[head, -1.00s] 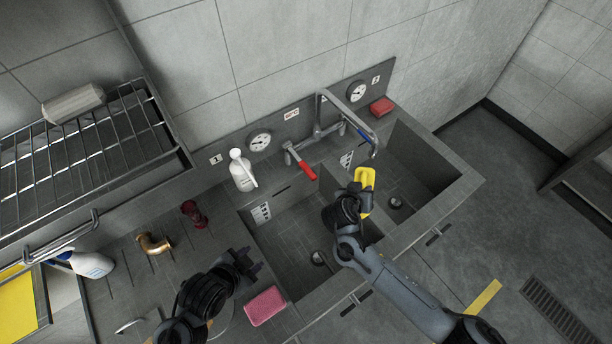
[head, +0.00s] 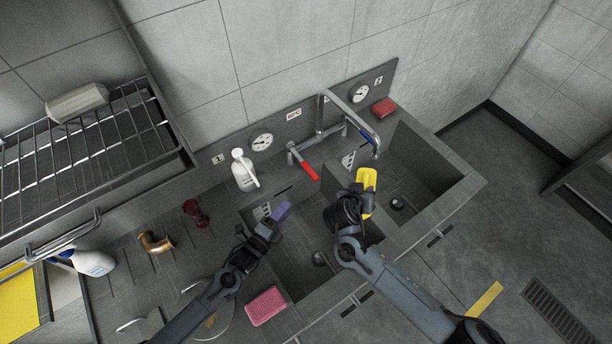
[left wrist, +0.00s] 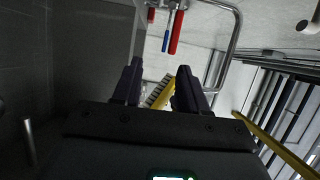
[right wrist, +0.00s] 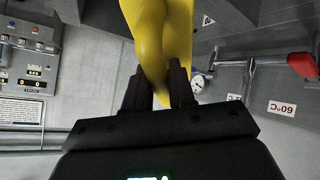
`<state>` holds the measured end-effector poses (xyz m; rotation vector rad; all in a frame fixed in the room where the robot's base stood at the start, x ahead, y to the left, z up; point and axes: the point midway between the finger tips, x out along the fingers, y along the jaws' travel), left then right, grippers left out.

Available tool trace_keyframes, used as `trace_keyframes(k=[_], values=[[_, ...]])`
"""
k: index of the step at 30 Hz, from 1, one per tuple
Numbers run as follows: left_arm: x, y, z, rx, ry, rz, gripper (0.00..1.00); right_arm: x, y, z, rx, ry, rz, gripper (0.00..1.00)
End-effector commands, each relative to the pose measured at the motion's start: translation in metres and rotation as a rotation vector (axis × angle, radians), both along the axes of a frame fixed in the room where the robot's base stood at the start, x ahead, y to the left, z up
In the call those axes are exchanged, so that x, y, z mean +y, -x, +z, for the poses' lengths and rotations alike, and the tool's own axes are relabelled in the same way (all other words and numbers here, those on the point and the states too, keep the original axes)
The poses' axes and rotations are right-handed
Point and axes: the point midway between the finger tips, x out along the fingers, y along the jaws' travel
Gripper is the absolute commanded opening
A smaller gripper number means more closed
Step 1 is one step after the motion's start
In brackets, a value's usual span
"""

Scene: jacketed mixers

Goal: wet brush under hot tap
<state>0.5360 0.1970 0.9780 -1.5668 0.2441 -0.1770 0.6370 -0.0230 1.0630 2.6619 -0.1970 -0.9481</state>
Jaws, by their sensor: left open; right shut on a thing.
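The yellow brush (head: 366,180) is in my right gripper (head: 361,199), over the divider between the two basins and below the tap spout (head: 362,118). The right wrist view shows the brush (right wrist: 158,40) between the closed fingers, and the left wrist view shows its bristles (left wrist: 156,93). The red hot lever (head: 309,171) sits on the wall tap to the left of the brush; the blue lever (head: 364,134) is at the right. My left gripper (head: 274,222) is open and empty over the left basin, apart from the red lever. I see no water stream.
The left basin (head: 300,250) and right basin (head: 420,160) look empty. A white bottle (head: 243,170) stands left of the tap. A pink sponge (head: 266,306) lies at the left basin's front edge. A red block (head: 384,107) sits on the back ledge.

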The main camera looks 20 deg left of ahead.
Motion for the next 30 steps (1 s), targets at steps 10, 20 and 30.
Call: trace_keyframes(k=[10,20,30], values=[[-0.003,-0.036,0.024,-0.046,-0.002,-0.002,0.43,0.000,0.000,0.001,-0.001,-0.001,0.000,0.00],[-0.018,-0.088,0.025,-0.047,-0.001,-0.001,0.43,0.000,0.000,0.001,-0.001,-0.001,0.000,0.00],[-0.029,-0.128,0.024,-0.045,-0.002,-0.002,0.43,0.000,0.000,0.001,-0.001,-0.001,0.000,0.00]])
